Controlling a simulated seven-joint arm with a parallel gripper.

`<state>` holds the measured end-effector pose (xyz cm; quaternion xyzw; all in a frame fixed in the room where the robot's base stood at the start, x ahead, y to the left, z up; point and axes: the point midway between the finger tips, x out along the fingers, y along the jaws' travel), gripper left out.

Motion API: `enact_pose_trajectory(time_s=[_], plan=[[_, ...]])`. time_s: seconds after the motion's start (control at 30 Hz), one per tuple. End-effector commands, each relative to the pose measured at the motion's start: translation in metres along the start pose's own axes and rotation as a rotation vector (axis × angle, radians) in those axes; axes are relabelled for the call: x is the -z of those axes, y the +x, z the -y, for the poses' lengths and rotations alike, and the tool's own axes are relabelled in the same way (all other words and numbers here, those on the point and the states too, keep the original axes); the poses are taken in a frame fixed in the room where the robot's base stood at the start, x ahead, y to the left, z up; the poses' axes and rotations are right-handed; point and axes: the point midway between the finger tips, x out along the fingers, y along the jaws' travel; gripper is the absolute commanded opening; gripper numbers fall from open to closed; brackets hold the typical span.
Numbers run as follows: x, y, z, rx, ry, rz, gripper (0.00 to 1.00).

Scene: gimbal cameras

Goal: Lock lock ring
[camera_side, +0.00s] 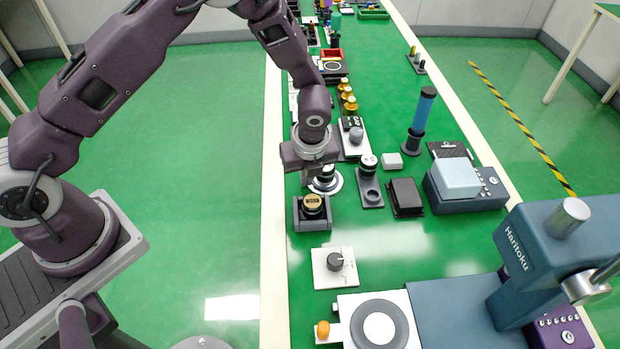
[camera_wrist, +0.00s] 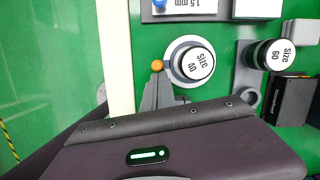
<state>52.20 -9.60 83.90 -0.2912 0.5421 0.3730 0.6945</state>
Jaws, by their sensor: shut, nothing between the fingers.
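A light ring (camera_wrist: 172,50) lies flat around a black cylinder with a white cap marked "Size 40" (camera_wrist: 199,63) in the wrist view. A small orange knob (camera_wrist: 157,66) is at the ring's lower left edge. My gripper (camera_wrist: 158,82) is shut and empty, its grey fingertips just below the orange knob in the picture; I cannot tell whether they touch it. In the side view the ring (camera_side: 338,184) and cylinder are partly hidden under my gripper (camera_side: 318,172), and the orange knob is not visible there.
A "WORN" holder (camera_side: 312,212) and a white dial plate (camera_side: 334,267) are nearer the side camera. Green table shows between them.

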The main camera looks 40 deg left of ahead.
Motion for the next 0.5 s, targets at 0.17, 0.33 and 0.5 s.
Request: enact_pose_trajectory(time_s=[0.17, 0.33, 0.5], plan=[[-0.009, 0.002, -0.003, 0.036, 0.146, -0.001, 0.00], [-0.015, 0.004, -0.004, 0.067, 0.270, -0.001, 0.00], [-0.017, 0.004, -0.003, 0.080, 0.315, 0.000, 0.00]])
